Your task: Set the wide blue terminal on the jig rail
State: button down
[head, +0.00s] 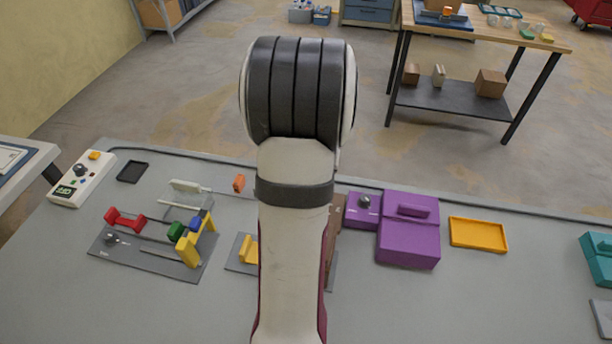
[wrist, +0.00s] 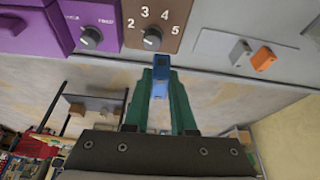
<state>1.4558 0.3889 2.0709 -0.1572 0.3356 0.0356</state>
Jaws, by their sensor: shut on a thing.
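My gripper (wrist: 160,88) shows in the wrist view, its two green fingers shut on a blue piece (wrist: 161,62), which looks like the wide blue terminal. The piece sticks out past the fingertips, below a brown numbered panel in the picture; I cannot tell if they touch. In the head view my arm hides the gripper and the held piece. The jig, a grey plate (head: 140,262) at the left, carries a rail (head: 157,238) between a red end piece (head: 125,219) and a yellow bracket (head: 198,240). A green piece (head: 176,231) and a small blue piece (head: 196,222) sit near the bracket.
The brown panel (wrist: 150,28) has a dial. Beside it stands a purple box (head: 408,240) with a smaller purple unit (head: 363,208). An orange tray (head: 478,234) lies to the right.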

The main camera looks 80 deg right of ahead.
jog(key=w+a+r+n+t, duration=0.1)
jog(key=w+a+r+n, duration=0.2)
jog(key=w, duration=0.4)
jog(key=w+a+r+n+t+y, duration=0.1)
jog(key=w+a+r+n, duration=0.1)
jog(key=w+a, duration=0.4)
jog(key=w+a+r+n+t, duration=0.1)
jog(key=w+a+r+n, duration=0.15)
jog(key=w, duration=0.65)
jog(key=w+a+r+n+y, duration=0.1)
jog(key=w+a+r+n, duration=0.15)
jog(key=a, duration=0.55)
jog(key=w+a+r+n+t+y, duration=0.15)
jog(key=w+a, duration=0.25)
jog(key=a, duration=0.4)
jog(key=w+a+r+n+g, duration=0.1)
jog(key=w+a+r+n, duration=0.2)
jog(key=a, duration=0.5)
jog(key=m+g+h, duration=0.4)
jog(key=m, duration=1.1)
send_over(165, 229)
jog(key=a, duration=0.1)
jog(key=shift+y, duration=0.25)
jog(key=f, duration=1.9)
jog(key=shift+a+f, duration=0.1)
jog(key=shift+a, duration=0.1)
jog(key=shift+f, duration=2.65)
jog(key=shift+a+f, duration=0.1)
